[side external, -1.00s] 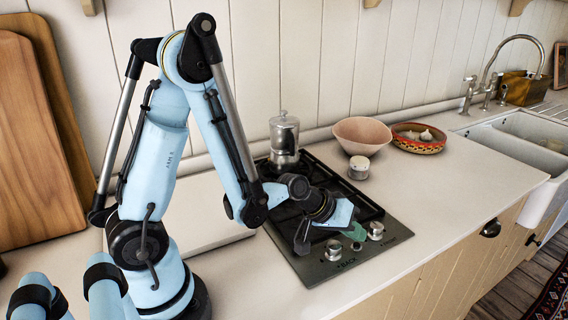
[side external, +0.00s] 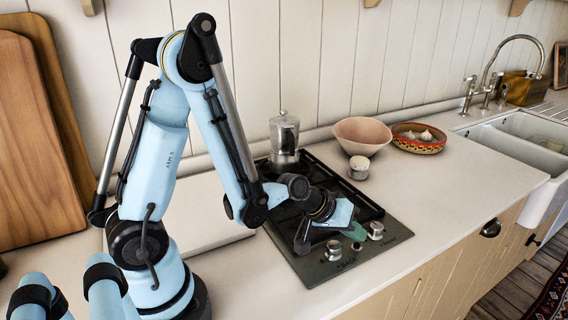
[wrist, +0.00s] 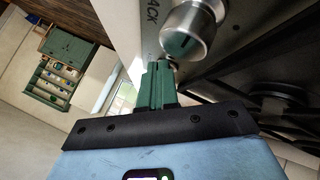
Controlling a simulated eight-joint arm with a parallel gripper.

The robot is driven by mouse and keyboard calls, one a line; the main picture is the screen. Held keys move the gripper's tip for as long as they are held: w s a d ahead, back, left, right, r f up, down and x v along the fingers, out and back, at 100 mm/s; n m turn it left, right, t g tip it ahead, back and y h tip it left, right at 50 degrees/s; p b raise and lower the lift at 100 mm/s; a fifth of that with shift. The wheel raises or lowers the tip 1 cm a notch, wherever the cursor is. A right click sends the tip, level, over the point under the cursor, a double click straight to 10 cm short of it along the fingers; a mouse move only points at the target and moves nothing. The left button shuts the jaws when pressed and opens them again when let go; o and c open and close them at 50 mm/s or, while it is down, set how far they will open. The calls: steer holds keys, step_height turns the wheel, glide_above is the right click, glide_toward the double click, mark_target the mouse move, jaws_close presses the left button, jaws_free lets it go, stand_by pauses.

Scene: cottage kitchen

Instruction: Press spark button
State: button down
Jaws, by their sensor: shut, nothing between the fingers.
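The spark button (side external: 357,246) is a small round piece on the hob's front strip, between two metal knobs. My gripper (side external: 356,232) hangs low over that strip, pointing down at an angle, with its green fingers shut and empty. In the wrist view the green fingers (wrist: 160,68) are together, and their tips lie right at a small shiny round part (wrist: 169,58), which seems to be the button. The fingers partly cover it, and I cannot tell whether they touch it or whether it is pressed in.
The left knob (side external: 333,249) and right knob (side external: 376,230) stand close on either side; one knob (wrist: 189,34) looms near my fingertips in the wrist view. A pink bowl (side external: 361,135) and small lidded jar (side external: 359,167) are behind.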

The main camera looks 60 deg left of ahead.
steer(key=shift+r, duration=0.1)
steer(key=shift+r, duration=2.95)
step_height(320, 180, up, 7)
steer(key=s+m+g+y, duration=0.2)
steer(key=m+g, duration=0.3)
steer(key=shift+s+d+g+y, duration=0.25)
steer(key=shift+s+g+y, duration=0.05)
steer(key=shift+s+y, duration=0.1)
glide_above(355, 245)
step_height(355, 245, down, 12)
steer(key=shift+r, duration=0.1)
steer(key=shift+s+f, duration=0.1)
steer(key=shift+f, duration=0.8)
